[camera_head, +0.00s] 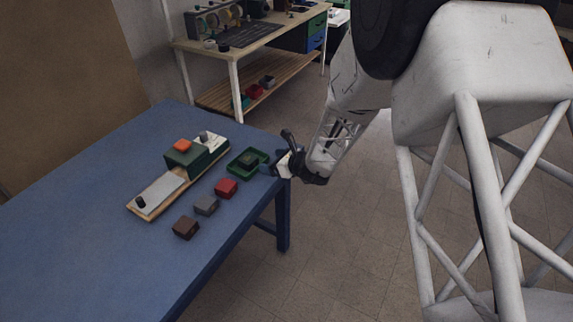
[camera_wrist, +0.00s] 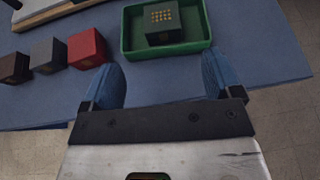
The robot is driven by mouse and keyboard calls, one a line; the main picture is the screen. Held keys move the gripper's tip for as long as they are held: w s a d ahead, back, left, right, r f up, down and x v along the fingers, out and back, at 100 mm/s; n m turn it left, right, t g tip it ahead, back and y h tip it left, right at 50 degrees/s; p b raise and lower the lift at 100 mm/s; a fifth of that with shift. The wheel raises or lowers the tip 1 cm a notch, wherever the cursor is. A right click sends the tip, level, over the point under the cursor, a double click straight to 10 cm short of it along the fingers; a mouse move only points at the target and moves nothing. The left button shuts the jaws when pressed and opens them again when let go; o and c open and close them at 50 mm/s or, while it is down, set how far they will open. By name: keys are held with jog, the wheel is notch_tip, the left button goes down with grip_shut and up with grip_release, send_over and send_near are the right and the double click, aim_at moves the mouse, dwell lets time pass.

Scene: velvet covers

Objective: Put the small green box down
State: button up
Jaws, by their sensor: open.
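The small green box (camera_head: 250,160) is dark green and sits inside a green tray (camera_head: 238,175) at the table's right side. The wrist view shows this box (camera_wrist: 162,22), with gold dots on its top, resting inside the tray's rim (camera_wrist: 160,52). My gripper (camera_head: 275,167) is at the table's right edge, beside the tray. In the wrist view my gripper (camera_wrist: 161,78) has its blue fingers spread wide, with nothing between them. The fingers are apart from the box, on the near side of the tray.
A red box (camera_head: 227,187), a grey box (camera_head: 206,205) and a brown box (camera_head: 186,228) stand in a row on the blue table (camera_head: 80,235). Behind them is a wooden board with a grey plate (camera_head: 160,193) and a larger green block (camera_head: 185,160). The table's left side is clear.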

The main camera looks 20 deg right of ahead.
jog(key=s+a+r+n+g, duration=0.3)
jog(key=s+r+n, duration=0.45)
jog(key=r, duration=0.25)
jog(key=s+a+r+n+g, duration=0.3)
jog(key=s+r+n+g, duration=0.1)
jog(key=s+r+n, duration=0.4)
jog(key=s+d+r+n+h, duration=0.2)
jog(key=s+r+n+h, duration=0.1)
jog(key=s, duration=0.4)
jog(key=s+d+r+n+h, duration=0.3)
jog(key=s+r+n, duration=0.1)
jog(key=s, duration=0.4)
jog(key=s+d+r+n+h, duration=0.2)
jog(key=s+d+r+n, duration=0.1)
jog(key=s, duration=0.4)
jog(key=shift+s+d+r+n+g+h, duration=0.25)
jog(key=shift+s+r+n+g+h, duration=0.15)
jog(key=shift+n, duration=0.65)
